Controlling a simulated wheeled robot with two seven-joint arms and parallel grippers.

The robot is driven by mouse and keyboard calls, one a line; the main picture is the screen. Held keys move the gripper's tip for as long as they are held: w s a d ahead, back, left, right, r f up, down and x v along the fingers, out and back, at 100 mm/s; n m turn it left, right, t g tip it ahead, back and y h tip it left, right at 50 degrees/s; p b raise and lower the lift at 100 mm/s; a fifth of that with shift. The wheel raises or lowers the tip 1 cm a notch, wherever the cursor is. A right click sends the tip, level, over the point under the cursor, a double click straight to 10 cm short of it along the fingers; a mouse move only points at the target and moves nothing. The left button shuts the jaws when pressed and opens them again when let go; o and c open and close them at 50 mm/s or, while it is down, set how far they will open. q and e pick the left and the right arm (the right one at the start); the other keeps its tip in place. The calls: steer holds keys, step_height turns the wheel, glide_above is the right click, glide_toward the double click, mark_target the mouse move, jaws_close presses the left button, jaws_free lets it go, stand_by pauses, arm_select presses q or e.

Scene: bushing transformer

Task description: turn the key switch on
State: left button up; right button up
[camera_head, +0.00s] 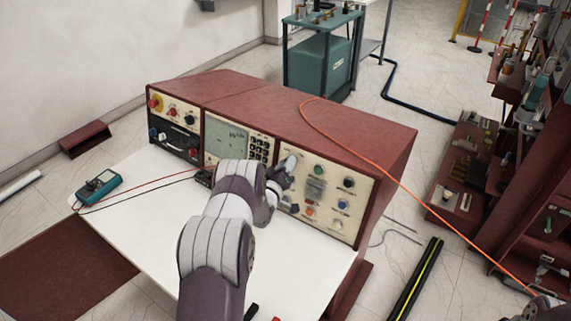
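The red console (360,139) stands on the white tabletop, with cream control panels along its front. Its right panel (326,183) carries a green button (318,170), a dark knob (348,183), a blue button (342,204), an orange light (309,211) and a pale knob (337,225). I cannot tell which control is the key switch; it may be behind my gripper. My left gripper (287,178) is at the left edge of this panel, close to its face. Its fingers are too small to tell open from shut. My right gripper is not clearly in view.
A teal meter (97,187) with red and black leads lies on the table's left. An orange cable (385,180) runs over the console to the lower right. A red shelf (499,220) stands at the right. The white tabletop (290,265) beside my arm is mostly bare.

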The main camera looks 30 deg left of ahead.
arm_select(q)
steer(key=shift+w+f, duration=0.1)
steer(key=shift+w, duration=0.1)
jaws_close()
steer(key=shift+a+m+g+h+b, duration=0.1)
steer(key=shift+m+h+b, duration=1.25)
steer(key=shift+m+b, duration=2.05)
steer(key=shift+m+g+h+b, duration=0.1)
steer(key=shift+m+h+b, duration=1.2)
steer(key=shift+m+b, duration=2.05)
steer(key=shift+a+m+g+h+b, duration=0.1)
steer(key=shift+m+h+b, duration=1.75)
steer(key=shift+m, duration=2.5)
steer(key=shift+m+y+b, duration=0.3)
steer(key=shift+b, duration=0.3)
